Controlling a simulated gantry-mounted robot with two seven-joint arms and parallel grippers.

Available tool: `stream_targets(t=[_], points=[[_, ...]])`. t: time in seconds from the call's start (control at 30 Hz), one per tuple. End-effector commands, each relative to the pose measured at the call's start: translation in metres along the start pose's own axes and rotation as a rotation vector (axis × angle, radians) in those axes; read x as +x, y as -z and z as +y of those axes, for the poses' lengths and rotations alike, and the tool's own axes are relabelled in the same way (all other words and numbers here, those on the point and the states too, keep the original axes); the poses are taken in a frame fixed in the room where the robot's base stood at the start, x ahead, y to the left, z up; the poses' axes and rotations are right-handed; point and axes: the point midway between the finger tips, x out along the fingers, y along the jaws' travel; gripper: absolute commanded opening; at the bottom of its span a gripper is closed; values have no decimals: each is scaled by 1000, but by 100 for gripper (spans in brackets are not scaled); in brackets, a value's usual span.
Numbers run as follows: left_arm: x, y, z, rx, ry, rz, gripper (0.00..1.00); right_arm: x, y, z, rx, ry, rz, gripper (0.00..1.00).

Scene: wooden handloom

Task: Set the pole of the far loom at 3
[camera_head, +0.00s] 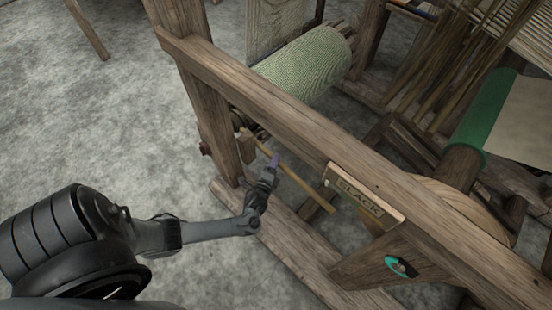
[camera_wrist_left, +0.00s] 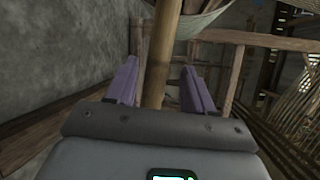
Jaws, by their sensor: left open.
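The pole is a thin light-wood stick (camera_head: 298,184) that slants down to the right below the loom's side beam. In the left wrist view the pole (camera_wrist_left: 162,45) runs upright between my two purple fingers. My left gripper (camera_head: 274,162) is at the pole's middle, below the beam. In the left wrist view the left gripper (camera_wrist_left: 160,82) is open, with a finger on each side of the pole and gaps showing. I see no number marks by the pole. My right gripper is not in view.
The thick side beam (camera_head: 270,105) crosses above the pole and carries a plate (camera_head: 362,197) lettered "LACK" or "SLACK". A green patterned cloth roll (camera_head: 305,65) lies behind the beam. A lower beam (camera_head: 290,260) runs near the floor.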

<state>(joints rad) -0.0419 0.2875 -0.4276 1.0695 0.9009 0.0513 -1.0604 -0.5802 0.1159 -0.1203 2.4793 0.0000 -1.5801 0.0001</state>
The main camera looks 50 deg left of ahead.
Motion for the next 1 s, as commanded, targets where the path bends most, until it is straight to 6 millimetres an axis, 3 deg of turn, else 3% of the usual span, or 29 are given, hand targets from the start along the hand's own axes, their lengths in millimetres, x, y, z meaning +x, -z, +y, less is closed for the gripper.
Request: stream_targets(t=[0.1,0.43,0.63,1.0], points=[[-24,0,-4,-1,-5,1,53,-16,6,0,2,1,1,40],[-72,0,-2,-1,-1,0,53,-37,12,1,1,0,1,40],[-83,0,-1,-1,-1,0,53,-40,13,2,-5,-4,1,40],[-83,0,0,-1,0,0,53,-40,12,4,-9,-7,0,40]])
